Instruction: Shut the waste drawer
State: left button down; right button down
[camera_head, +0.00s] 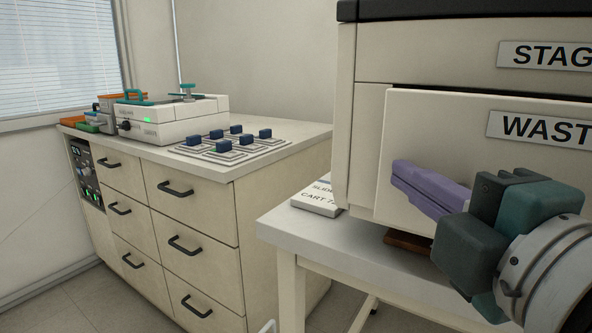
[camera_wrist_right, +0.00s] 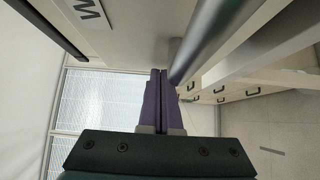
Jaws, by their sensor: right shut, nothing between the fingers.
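The waste drawer (camera_head: 430,125) is a cream front with a label reading "WAST" at the right of the head view. Its front stands forward of the cabinet body, with a dark gap along its top edge. My right gripper (camera_head: 400,172) has purple fingers, shut and empty, in front of the lower part of the drawer front. The shut fingers also show in the right wrist view (camera_wrist_right: 159,75), close to the drawer face (camera_wrist_right: 135,35); I cannot tell if they touch it. The gripper hides the drawer's lower right. My left gripper is not in view.
The cabinet stands on a grey table (camera_head: 300,228), with a white labelled box (camera_head: 318,198) beside it. A counter with drawers (camera_head: 190,215) stands at left, carrying a white instrument (camera_head: 175,118) and blue-topped blocks. A grey metal bar (camera_wrist_right: 205,35) lies near the fingertips in the wrist view.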

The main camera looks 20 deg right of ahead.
aim_at(425, 167)
jog(key=w+d, duration=0.2)
jog(key=d, duration=0.1)
jog(key=shift+w, duration=0.25)
jog(key=shift+w+d, duration=0.2)
jog(key=shift+d, duration=0.1)
jog(key=shift+f, duration=0.1)
jog(key=shift+a, duration=0.1)
